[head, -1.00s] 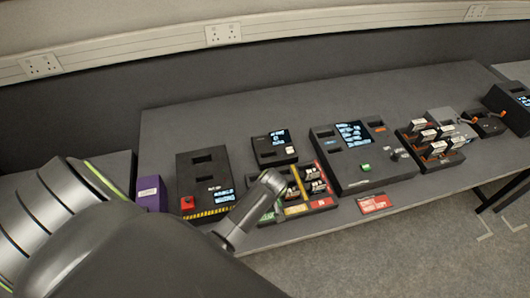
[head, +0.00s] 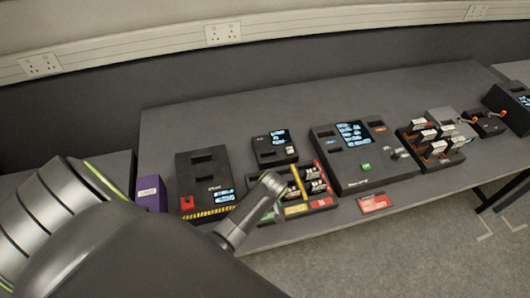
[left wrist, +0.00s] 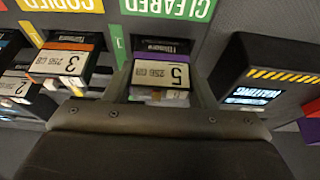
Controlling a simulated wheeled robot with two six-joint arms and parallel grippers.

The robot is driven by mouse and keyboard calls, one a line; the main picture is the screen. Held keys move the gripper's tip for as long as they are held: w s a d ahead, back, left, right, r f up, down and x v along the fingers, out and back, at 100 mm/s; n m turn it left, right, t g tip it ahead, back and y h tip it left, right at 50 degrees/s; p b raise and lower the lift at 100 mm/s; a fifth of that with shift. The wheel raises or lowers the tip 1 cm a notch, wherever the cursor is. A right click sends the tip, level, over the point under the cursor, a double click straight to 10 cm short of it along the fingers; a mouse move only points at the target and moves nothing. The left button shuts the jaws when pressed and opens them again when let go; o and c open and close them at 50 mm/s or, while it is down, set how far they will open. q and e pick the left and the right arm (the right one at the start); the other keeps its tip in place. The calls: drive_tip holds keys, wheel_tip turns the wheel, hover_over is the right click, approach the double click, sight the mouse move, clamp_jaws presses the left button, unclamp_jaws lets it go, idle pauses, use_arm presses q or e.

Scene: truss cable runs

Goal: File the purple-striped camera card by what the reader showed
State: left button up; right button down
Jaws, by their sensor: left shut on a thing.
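The purple-striped camera card (left wrist: 160,75), with a white label reading 5, shows in the left wrist view. My left gripper (left wrist: 160,92) is shut on it, with a finger on each side. The card is by the green CLEARED label (left wrist: 168,8) of the sorting tray; I cannot tell if it touches the tray floor. The sorting tray (head: 296,209) also has a yellow COPIED label (left wrist: 62,4) and a red part. In the head view my left arm hides the tray's left side, the card and the fingertips. My right gripper is not in view.
Cards labelled 3 (left wrist: 70,62) and 2 (left wrist: 18,84) stand beside the held card. A black box with a hazard stripe (head: 206,214) is left of the tray. A screened reader (head: 272,147) stands behind it, and a larger console (head: 375,178) to the right.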

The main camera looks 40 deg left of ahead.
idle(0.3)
use_arm(q)
drive_tip(key=o, duration=1.5)
drive_tip(key=shift+c, duration=0.2)
drive_tip(key=shift+r, duration=0.1)
drive_tip(key=shift+r+p, duration=0.35)
drive_tip(key=shift+r, duration=3.3)
